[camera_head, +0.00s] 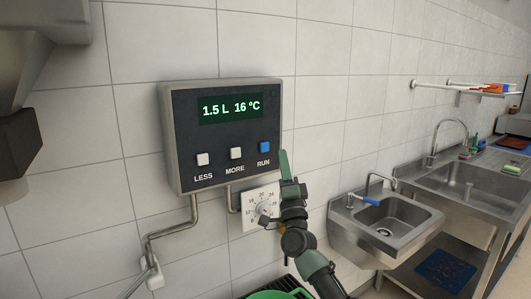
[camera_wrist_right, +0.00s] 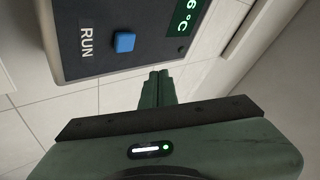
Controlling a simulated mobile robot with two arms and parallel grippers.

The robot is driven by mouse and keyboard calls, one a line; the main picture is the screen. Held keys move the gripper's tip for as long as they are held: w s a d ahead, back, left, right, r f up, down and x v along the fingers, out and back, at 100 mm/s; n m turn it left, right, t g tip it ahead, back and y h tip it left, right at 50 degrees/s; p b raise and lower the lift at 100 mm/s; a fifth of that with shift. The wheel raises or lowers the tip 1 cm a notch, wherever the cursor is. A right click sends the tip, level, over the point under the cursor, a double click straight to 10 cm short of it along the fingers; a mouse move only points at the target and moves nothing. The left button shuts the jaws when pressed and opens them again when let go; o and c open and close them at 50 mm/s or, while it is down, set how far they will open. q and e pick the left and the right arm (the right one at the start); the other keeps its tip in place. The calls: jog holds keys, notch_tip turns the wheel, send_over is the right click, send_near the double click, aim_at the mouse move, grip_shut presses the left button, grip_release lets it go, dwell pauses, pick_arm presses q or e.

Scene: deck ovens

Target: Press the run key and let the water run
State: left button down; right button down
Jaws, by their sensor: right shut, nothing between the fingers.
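A grey wall panel (camera_head: 180,150) carries a lit display (camera_head: 231,108) reading "1.5 L 16 °C". Below the display are white LESS (camera_head: 202,159) and MORE (camera_head: 236,153) keys and the blue RUN key (camera_head: 264,147). The RUN key also shows in the right wrist view (camera_wrist_right: 124,42). My right gripper (camera_head: 284,156) is shut and empty, just right of the panel's lower right edge, beside the RUN key. In the right wrist view its fingertips (camera_wrist_right: 158,75) are apart from the blue key. My left gripper is not in view.
A round dial on a white plate (camera_head: 262,205) is below the panel, partly behind my right arm. Pipes (camera_head: 178,230) run below the panel. A green container (camera_head: 270,294) is at the bottom edge. A small sink (camera_head: 385,222) and a larger steel sink (camera_head: 470,180) stand right.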

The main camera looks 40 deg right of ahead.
aim_at(268, 142)
jog(key=shift+w+d+b, duration=0.15)
jog(key=shift+w+b, duration=0.6)
jog(key=shift+w, duration=0.6)
jog(key=shift+w+d+b, duration=0.15)
jog(key=shift+w+b, duration=0.6)
jog(key=shift+w, duration=0.6)
jog(key=shift+w+b, duration=0.35)
jog(key=shift+w, duration=0.1)
jog(key=shift+w+d+b, duration=0.1)
jog(key=shift+w+b, duration=0.25)
jog(key=shift+b, duration=0.1)
dwell(0.3)
jog(key=shift+s, duration=0.1)
dwell(0.3)
jog(key=shift+s+p, duration=0.65)
jog(key=shift+s, duration=0.1)
